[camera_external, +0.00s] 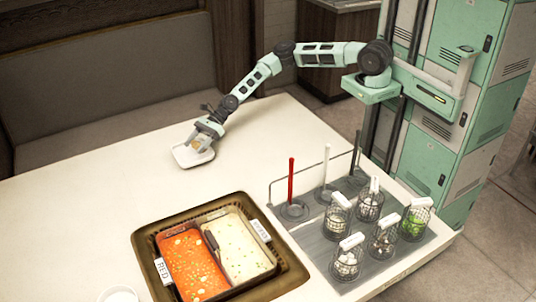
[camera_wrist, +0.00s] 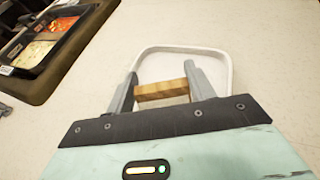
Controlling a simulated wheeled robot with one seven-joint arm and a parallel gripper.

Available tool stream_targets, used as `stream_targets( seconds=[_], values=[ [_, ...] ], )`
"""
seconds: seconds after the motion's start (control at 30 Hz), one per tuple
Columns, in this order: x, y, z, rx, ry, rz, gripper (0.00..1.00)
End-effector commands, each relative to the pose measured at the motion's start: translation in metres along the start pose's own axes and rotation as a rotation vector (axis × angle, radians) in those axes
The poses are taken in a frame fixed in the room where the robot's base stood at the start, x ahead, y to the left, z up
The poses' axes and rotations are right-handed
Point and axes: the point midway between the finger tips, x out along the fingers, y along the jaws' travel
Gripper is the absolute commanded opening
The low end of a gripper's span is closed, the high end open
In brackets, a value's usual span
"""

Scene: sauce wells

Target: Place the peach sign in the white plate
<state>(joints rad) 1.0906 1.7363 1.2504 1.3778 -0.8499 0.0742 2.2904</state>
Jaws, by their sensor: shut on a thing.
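My gripper (camera_external: 205,136) is low over the white plate (camera_external: 182,159) near the far side of the table. It is shut on the peach sign (camera_external: 199,144), a small tan-orange block. In the wrist view the sign (camera_wrist: 162,90) spans the gap between the two grey fingers of my gripper (camera_wrist: 161,80). The rim of the white plate (camera_wrist: 184,48) curves around beyond the fingers, so the sign appears within its outline. Whether the sign touches the plate's bottom cannot be told. My gripper body hides the near part of the plate.
A brown tray (camera_external: 143,243) with a red soup well (camera_external: 190,262) and a white soup well (camera_external: 238,248) is at the front. Wire baskets (camera_external: 383,236), a red ladle (camera_external: 291,180) and a white ladle (camera_external: 324,170) stand right. The table (camera_external: 90,205) left of the plate is clear.

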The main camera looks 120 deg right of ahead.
Motion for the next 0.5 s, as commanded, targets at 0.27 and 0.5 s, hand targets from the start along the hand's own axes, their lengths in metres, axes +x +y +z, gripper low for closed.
stream_targets(
  seconds=[0.27, 0.5],
  values=[
    [0.0037, 0.0001, -0.0086, -0.001, 0.000, 0.000, 0.32],
    [0.0031, 0.0001, -0.0072, 0.000, 0.000, 0.000, 0.76]
  ],
)
